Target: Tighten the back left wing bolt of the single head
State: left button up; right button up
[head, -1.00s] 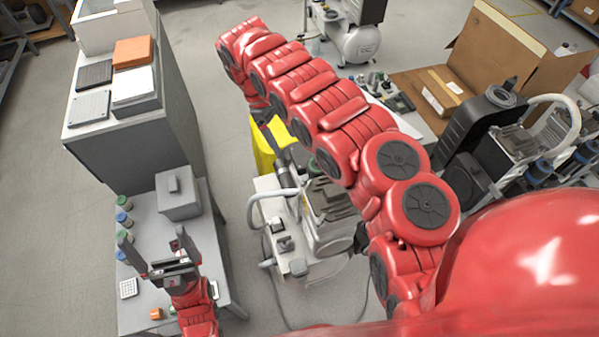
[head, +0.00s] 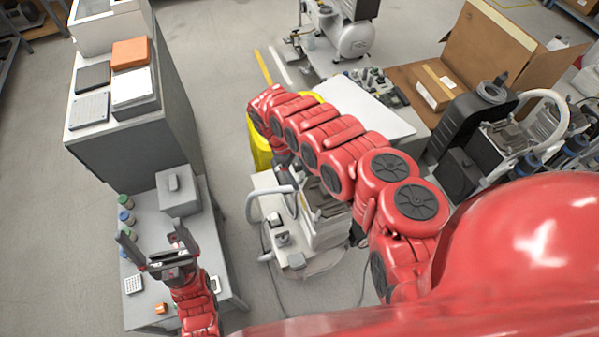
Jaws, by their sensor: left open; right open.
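A pale compressor unit (head: 325,232) with a grey curved handle (head: 252,205) stands on the floor in the middle of the head view. My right arm lies over its back part. I cannot make out a single head or its wing bolts at this size, and the back may be covered by the arm. My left gripper (head: 154,240) is open and empty above the grey table at the lower left, well left of the unit.
A grey table (head: 205,240) with jars and a grey box (head: 178,192) stands at left, before a tall cabinet (head: 125,145). A yellow bin (head: 258,150) stands behind the unit. Other compressors (head: 478,150) and an open cardboard box (head: 500,45) are at right. Floor is clear between table and unit.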

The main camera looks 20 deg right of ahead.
grip_shut()
dwell(0.3)
